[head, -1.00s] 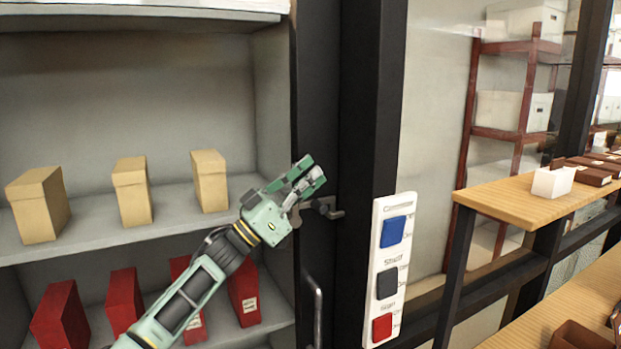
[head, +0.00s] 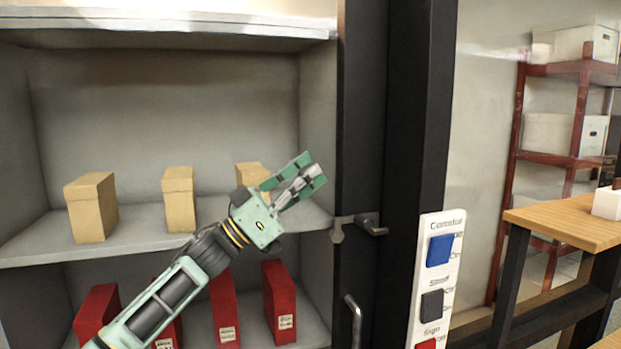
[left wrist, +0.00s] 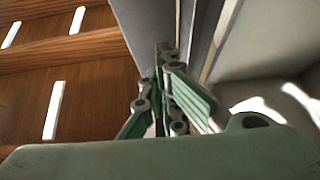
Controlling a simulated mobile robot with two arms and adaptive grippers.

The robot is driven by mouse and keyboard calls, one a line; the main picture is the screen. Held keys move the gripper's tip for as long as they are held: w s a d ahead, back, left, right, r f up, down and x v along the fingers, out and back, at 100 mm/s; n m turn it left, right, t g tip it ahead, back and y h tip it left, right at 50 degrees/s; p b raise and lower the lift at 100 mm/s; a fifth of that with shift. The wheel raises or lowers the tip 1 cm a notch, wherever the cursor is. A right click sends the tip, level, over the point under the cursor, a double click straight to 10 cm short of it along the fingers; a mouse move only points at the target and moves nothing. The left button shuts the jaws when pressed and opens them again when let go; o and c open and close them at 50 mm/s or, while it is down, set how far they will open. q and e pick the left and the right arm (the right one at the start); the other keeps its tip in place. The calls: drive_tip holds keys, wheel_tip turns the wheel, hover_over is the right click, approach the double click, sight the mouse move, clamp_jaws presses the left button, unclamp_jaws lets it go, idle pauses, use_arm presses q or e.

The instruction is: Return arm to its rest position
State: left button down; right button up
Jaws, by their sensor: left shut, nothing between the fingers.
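My left arm reaches in from the lower left in the head view. Its green left gripper (head: 298,178) is shut and empty, in front of the shelf unit and left of the dark door post. The gripper also shows in the left wrist view (left wrist: 168,105), with a grey panel edge just beyond it. My right gripper is not in view.
Tan boxes (head: 92,207) stand on the middle shelf (head: 140,240), and red boxes (head: 281,303) stand below. The dark post (head: 392,130) carries a latch handle (head: 371,224). A panel with coloured buttons (head: 437,280) and a wooden table (head: 570,222) are at right.

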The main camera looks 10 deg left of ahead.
use_arm(q)
drive_tip(key=s+d+f+n+t+y, duration=0.15)
drive_tip(key=f+n+y, duration=0.5)
drive_tip(key=f, duration=1.05)
drive_tip(key=s+d+f+n+t+y, duration=0.1)
drive_tip(key=s+f+n+t+y, duration=0.2)
drive_tip(key=f+y, duration=1)
drive_tip(key=s+a+f+n+g, duration=0.15)
drive_tip(key=s+f+g, duration=0.25)
drive_tip(key=s+f, duration=0.55)
drive_tip(key=s+a+f+g, duration=0.2)
drive_tip(key=s+f+g, duration=0.3)
drive_tip(key=s+f, duration=0.45)
drive_tip(key=s+a+f+m+g+y, duration=0.1)
drive_tip(key=s+a+f+g, duration=0.2)
drive_tip(key=s, duration=0.7)
drive_tip(key=s+f+m+g, duration=0.1)
drive_tip(key=s+f+g, duration=0.3)
drive_tip(key=s, duration=0.5)
wheel_tip(320, 180, down, 30)
drive_tip(key=s+b, duration=0.1)
drive_tip(key=b, duration=0.1)
drive_tip(key=s+a+f+g+b, duration=0.1)
drive_tip(key=s+a+f+b, duration=0.1)
drive_tip(key=s+f, duration=1.5)
drive_tip(key=shift+s+a+f, duration=0.15)
drive_tip(key=shift+a+f, duration=0.1)
drive_tip(key=shift+a, duration=0.2)
